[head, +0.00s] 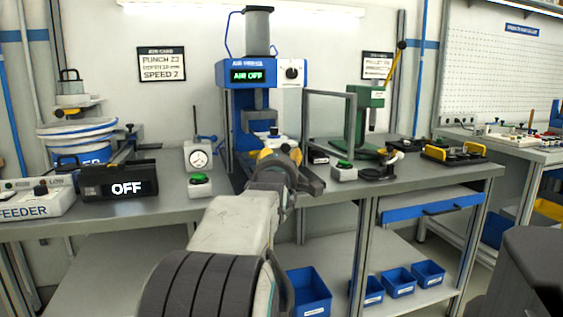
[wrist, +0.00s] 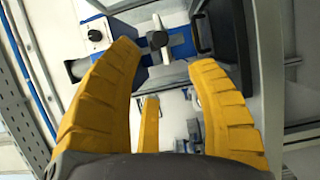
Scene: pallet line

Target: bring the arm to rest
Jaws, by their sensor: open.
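My arm reaches forward from the bottom middle of the head view toward the blue air press (head: 262,110). My gripper (head: 277,150) is mostly hidden behind my wrist there, with some yellow of its fingers showing in front of the press. In the wrist view my gripper (wrist: 170,80) has its yellow fingers spread wide apart with nothing between them. The press display reads AIR OFF.
The grey bench (head: 180,205) holds a feeder box reading OFF (head: 118,183), a dial gauge (head: 198,158), green buttons (head: 199,180) and a green hand press (head: 368,115). A clear guard panel (head: 325,120) stands right of my gripper. Blue bins (head: 398,282) sit on the lower shelf.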

